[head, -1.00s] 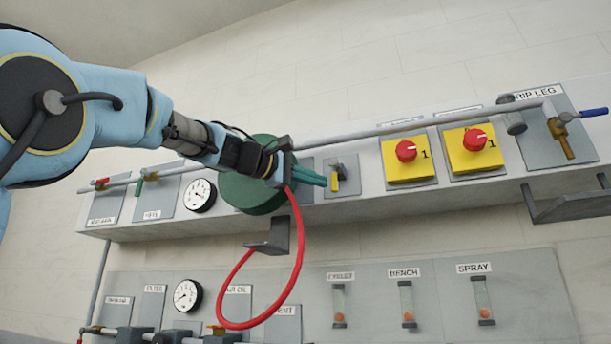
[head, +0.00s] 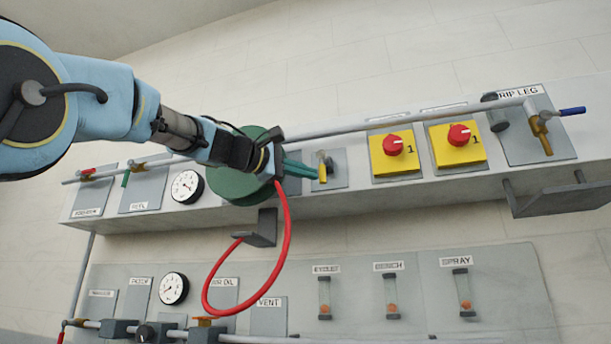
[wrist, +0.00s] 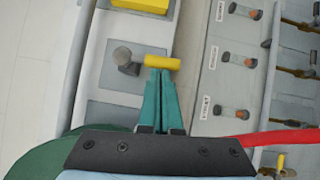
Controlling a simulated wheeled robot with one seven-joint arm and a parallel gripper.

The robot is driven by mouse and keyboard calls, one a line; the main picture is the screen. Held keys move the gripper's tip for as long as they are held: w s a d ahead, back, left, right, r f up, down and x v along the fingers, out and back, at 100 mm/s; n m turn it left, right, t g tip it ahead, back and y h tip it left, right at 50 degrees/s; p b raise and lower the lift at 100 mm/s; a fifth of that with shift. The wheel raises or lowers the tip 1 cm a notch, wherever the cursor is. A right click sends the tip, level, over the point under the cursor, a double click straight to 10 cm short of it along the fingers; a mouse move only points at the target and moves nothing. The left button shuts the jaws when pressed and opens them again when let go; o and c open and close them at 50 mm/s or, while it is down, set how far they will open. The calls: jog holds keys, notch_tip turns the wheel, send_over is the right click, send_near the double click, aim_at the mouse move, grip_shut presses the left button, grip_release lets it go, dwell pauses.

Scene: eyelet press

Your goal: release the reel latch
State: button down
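The reel latch (head: 323,173) is a short yellow handle on a grey plate just right of the green reel (head: 238,184). It also shows in the wrist view (wrist: 163,62), lying crosswise beside a round grey knob. My gripper (head: 313,173) has teal fingers, and its tips are at the handle in the head view. In the wrist view the fingers (wrist: 160,76) are close together, with their tips right at the side of the yellow handle. They look shut with nothing between them. I cannot tell whether the tips press on the handle.
A red hose (head: 286,245) loops below my gripper, by a dark bracket (head: 262,230). Yellow boxes with red knobs (head: 394,146) sit to the right. A grey pipe (head: 400,124) runs along the top of the ledge. A gauge (head: 187,186) is left of the reel.

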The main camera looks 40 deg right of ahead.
jog(key=shift+s+f, duration=0.1)
jog(key=shift+f, duration=0.05)
jog(key=n+b, duration=0.1)
jog(key=b, duration=0.1)
jog(key=s+n+h+b, duration=0.1)
jog(key=b, duration=0.1)
jog(key=d+f+n+h+b, duration=0.1)
jog(key=b, duration=0.1)
jog(key=shift+s+f+t, duration=0.1)
jog(key=shift+s+t, duration=0.15)
jog(key=shift+t, duration=0.15)
jog(key=s+d+r+n+t+b, duration=0.1)
jog(key=n+t+b, duration=0.3)
jog(key=n, duration=0.5)
jog(key=s+d+r+n+t+b, duration=0.2)
jog(key=s+n+t+b, duration=0.2)
jog(key=n+t, duration=0.4)
jog(key=shift+d+r+n+h+b, duration=0.2)
jog(key=shift+r+n+h+b, duration=0.3)
jog(key=shift+n, duration=0.5)
jog(key=shift+s+f, duration=0.1)
jog(key=shift+f, duration=0.05)
